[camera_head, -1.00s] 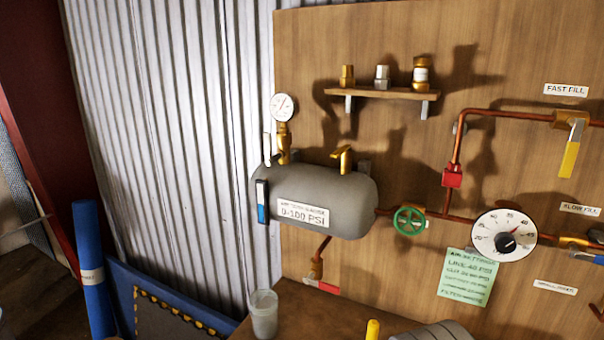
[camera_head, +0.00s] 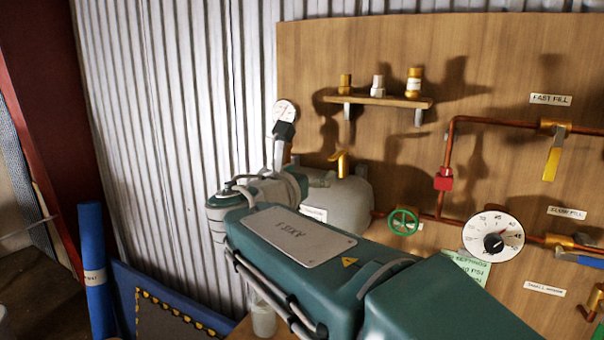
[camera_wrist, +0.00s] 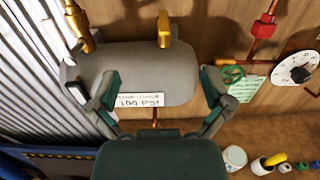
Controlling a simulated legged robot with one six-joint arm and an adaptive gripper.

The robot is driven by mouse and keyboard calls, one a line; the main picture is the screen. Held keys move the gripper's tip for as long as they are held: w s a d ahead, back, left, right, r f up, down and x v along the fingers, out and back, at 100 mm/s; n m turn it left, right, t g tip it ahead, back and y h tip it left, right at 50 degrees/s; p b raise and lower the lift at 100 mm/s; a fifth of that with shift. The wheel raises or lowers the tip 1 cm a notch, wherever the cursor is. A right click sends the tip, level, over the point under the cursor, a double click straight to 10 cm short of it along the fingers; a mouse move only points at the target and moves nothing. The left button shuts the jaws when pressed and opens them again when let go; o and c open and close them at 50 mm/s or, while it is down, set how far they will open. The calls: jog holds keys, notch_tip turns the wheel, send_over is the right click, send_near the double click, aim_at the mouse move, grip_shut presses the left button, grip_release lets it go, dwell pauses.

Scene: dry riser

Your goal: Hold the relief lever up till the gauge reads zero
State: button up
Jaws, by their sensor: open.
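The grey tank (camera_head: 350,195) is fixed to the wooden board, partly hidden behind my arm. In the wrist view, a brass fitting (camera_wrist: 80,22) with a pale lever (camera_wrist: 75,52) stands at the tank's upper left; I cannot tell for sure that this is the relief lever. A brass elbow-shaped piece (camera_head: 340,163) is on top of the tank. My gripper (camera_wrist: 158,76) is open and empty, its fingers spread in front of the tank.
A larger dial (camera_head: 493,238) and a green handwheel (camera_head: 403,222) sit on copper pipes to the right. A shelf (camera_head: 378,101) with several fittings is above. Yellow (camera_head: 552,160) and blue (camera_head: 580,258) handles are at far right. A pale cup (camera_head: 263,318) stands below my arm.

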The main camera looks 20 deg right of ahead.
aim_at(335, 156)
jog(key=shift+x, duration=5.3)
jog(key=shift+s, duration=0.2)
grip_shut()
